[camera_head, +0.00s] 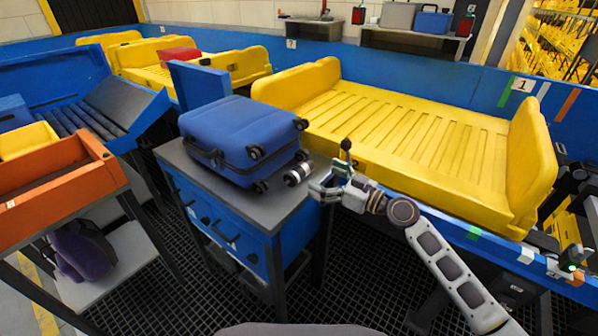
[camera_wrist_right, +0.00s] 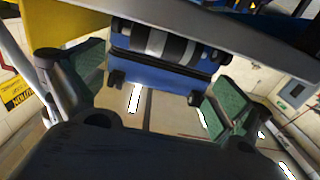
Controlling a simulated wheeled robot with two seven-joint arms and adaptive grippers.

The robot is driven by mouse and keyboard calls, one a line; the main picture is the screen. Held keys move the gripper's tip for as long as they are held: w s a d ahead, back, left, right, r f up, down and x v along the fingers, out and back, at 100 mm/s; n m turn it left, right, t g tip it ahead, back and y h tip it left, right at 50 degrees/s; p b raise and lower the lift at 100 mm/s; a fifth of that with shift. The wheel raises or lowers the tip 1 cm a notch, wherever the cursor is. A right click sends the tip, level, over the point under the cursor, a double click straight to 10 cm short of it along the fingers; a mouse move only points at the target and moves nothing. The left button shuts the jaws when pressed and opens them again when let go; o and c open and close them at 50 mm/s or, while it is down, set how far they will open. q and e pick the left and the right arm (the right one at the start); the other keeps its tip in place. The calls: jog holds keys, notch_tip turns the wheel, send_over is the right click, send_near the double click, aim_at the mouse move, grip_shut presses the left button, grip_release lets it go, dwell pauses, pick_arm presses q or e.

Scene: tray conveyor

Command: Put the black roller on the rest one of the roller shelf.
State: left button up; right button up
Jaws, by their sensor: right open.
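The black roller (camera_head: 297,175) has pale bands and lies on the grey top of a blue cabinet (camera_head: 273,213), at its right edge beside a blue suitcase (camera_head: 240,139). In the right wrist view the roller (camera_wrist_right: 160,42) shows beyond the fingers, with the suitcase (camera_wrist_right: 160,72) behind it. My right gripper (camera_head: 335,183) is open and empty, just right of the roller and apart from it. Its two green-padded fingers (camera_wrist_right: 150,100) are spread wide. A blue unit with dark rollers (camera_head: 92,112) stands at the left; I cannot tell whether it is the roller shelf. My left gripper is not in view.
A yellow slatted tray (camera_head: 400,125) on the conveyor lies behind and right of my right gripper. An orange bin (camera_head: 50,195) stands at the left. A back shelf (camera_head: 410,38) holds cases. Dark grating floor is open in front of the cabinet.

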aim_at(303, 169)
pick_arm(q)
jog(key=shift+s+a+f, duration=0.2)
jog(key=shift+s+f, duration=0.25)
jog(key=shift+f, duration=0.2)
pick_arm(e)
jog(key=shift+w+a, duration=0.4)
jog(key=shift+a, duration=0.2)
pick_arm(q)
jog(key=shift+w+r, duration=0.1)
pick_arm(e)
jog(key=shift+w+a, duration=0.3)
jog(key=shift+a, duration=0.15)
jog(key=shift+p+x, duration=0.6)
jog(key=shift+x, duration=1.3)
jog(key=shift+a+f, duration=0.15)
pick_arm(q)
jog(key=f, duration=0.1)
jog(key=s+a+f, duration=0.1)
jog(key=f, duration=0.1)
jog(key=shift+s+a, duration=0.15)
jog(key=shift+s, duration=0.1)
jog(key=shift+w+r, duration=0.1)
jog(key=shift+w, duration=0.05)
pick_arm(e)
jog(key=shift+c, duration=0.3)
